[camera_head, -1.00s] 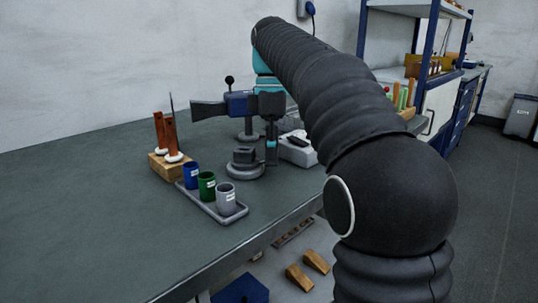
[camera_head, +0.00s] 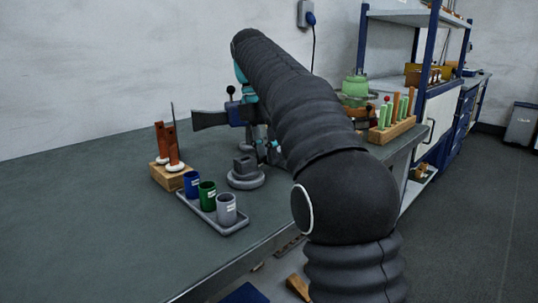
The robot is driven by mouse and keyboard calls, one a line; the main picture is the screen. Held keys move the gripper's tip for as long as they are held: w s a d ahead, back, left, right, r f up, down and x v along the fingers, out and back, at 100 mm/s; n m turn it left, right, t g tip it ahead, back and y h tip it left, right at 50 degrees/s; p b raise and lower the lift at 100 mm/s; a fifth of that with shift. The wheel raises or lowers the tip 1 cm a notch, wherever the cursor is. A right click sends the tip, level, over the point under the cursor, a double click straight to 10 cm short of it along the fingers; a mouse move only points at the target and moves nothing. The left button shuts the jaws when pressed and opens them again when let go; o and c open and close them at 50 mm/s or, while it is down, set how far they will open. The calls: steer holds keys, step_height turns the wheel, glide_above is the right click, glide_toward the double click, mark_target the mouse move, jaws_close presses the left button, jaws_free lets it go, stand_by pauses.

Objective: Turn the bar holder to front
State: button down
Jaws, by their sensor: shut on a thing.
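What looks like the bar holder (camera_head: 236,112) is a blue clamp on a stand at the table's back. A dark flared piece (camera_head: 208,119) points left from it, and a black ball knob (camera_head: 230,89) stands above it. My arm covers its right side. My gripper (camera_head: 269,151) is mostly hidden behind my arm, right beside the holder. Small teal and grey finger parts show low near the stand. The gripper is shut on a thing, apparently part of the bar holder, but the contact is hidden.
A grey round-based fixture (camera_head: 245,174) stands in front of the holder. A grey tray (camera_head: 232,228) with blue, green and grey cups and a wooden block (camera_head: 172,178) with red-brown tools stand to the left. A rack (camera_head: 390,132) of green handles is at right. The left table surface is clear.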

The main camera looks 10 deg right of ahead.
steer(key=shift+w+a+n, duration=0.25)
steer(key=shift+n, duration=0.35)
steer(key=c, duration=1)
jaws_free()
steer(key=shift+c, duration=0.2)
